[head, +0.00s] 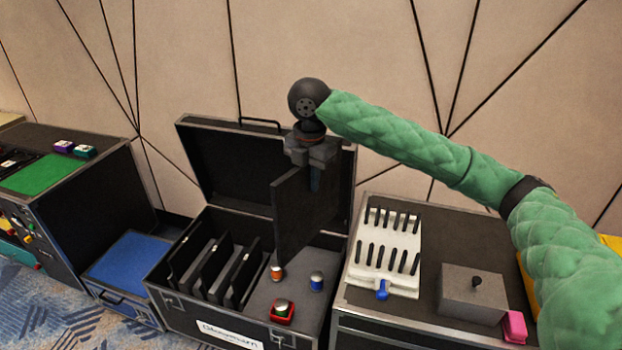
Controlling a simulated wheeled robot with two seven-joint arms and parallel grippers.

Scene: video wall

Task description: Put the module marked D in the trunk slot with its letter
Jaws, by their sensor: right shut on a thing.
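The open black trunk (163,292) stands in the middle of the head view, its lid (225,160) raised at the back. Its left half has a row of upright dark plates or dividers (216,265) with slots between them; no slot letters are readable. My right gripper (313,168) is shut on a flat dark module (295,220) and holds it upright above the right part of the trunk. The module's letter cannot be read from here. It hides part of the lid and the trunk's back. My left gripper is not in view.
A case at right carries a white rack (387,235) and a grey box (471,297). A blue case (131,262) stands left.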

